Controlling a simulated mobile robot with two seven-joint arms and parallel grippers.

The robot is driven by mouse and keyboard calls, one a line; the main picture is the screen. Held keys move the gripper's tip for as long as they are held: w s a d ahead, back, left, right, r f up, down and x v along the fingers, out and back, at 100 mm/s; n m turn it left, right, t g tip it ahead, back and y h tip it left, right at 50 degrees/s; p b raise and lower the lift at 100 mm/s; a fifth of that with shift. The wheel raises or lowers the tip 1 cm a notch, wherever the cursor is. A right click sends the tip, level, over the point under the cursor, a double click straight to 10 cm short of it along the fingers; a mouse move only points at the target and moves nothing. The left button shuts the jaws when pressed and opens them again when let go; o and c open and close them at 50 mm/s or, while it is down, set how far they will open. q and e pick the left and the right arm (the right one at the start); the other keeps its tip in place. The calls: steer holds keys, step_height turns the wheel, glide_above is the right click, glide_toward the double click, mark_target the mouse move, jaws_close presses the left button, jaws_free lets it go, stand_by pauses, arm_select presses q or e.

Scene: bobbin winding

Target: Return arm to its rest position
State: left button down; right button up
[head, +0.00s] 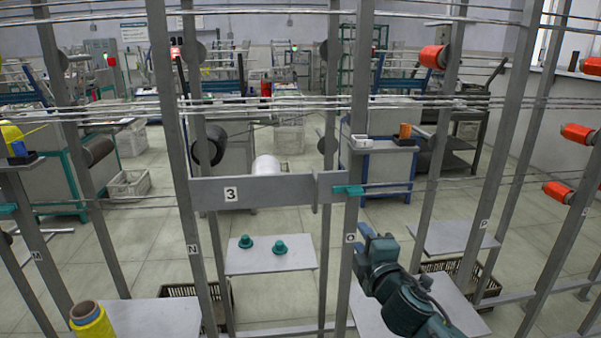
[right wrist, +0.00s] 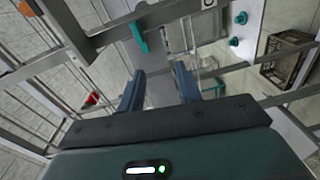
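My right gripper (head: 372,240) is in front of the metal frame, beside the post marked O, at the lower right of the middle. In the right wrist view its two fingers (right wrist: 158,88) are spread apart with nothing between them. A teal lever (head: 348,190) sticks out from the post at the right end of the grey bar marked 3 (head: 265,190). It also shows in the right wrist view (right wrist: 139,34), beyond the fingers and apart from them. My left gripper is not in view.
Two teal cones (head: 279,247) stand on a pale shelf (head: 270,262) below the bar. A yellow bobbin (head: 90,320) is at the lower left. Upright posts and horizontal wires cross the space ahead. Orange bobbins (head: 434,57) hang at the right. A dark crate (right wrist: 287,62) lies beyond.

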steer(key=s+a+f+m+g+y, duration=0.1)
steer(key=s+a+f+m+g, duration=0.15)
steer(key=s+f, duration=0.55)
steer(key=s+a+f+m+g+y, duration=0.1)
steer(key=s+f+m+g, duration=0.3)
steer(key=s+f+m, duration=0.8)
steer(key=s+f, duration=0.6)
steer(key=s, duration=0.4)
steer(key=shift+f, duration=0.25)
steer(key=shift+m, duration=0.25)
